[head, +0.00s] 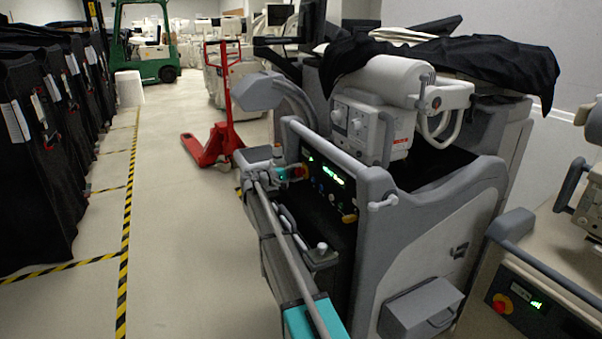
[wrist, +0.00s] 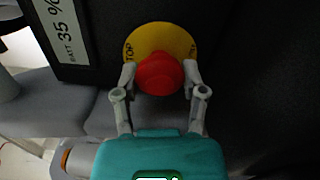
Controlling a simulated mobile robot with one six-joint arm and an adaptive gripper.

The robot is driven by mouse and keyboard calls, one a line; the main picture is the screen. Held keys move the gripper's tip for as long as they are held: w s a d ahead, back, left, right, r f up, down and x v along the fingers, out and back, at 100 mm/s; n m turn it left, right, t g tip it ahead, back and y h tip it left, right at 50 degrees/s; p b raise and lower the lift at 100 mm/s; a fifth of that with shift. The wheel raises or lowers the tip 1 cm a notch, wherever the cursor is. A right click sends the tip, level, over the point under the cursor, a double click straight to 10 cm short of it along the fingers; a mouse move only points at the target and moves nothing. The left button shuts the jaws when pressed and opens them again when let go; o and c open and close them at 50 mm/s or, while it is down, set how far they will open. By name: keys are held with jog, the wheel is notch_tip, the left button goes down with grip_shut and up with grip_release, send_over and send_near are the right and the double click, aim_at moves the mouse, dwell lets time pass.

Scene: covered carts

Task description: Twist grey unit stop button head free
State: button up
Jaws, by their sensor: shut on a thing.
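The grey unit (head: 425,235) stands at the centre right of the head view. Its red stop button head (wrist: 160,72) sits on a round yellow plate (wrist: 160,40) on the dark panel, shown in the wrist view. My gripper (wrist: 160,78) is shut on the button head, one finger at each side. In the head view my gripper (head: 290,172) is small, at the left end of the unit's panel. The red of the button barely shows there. Whether the head has turned cannot be told.
A label reading "BATT 35 %" (wrist: 62,28) is beside the button. A grey handle bar (head: 335,158) runs above the panel. A second unit with its own red button (head: 502,303) stands at right.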

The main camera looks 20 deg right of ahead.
jog(key=shift+a, duration=0.1)
jog(key=o, duration=1.2)
jog(key=a, duration=1.1)
jog(key=shift+s+a, duration=0.2)
jog(key=shift+a, duration=0.2)
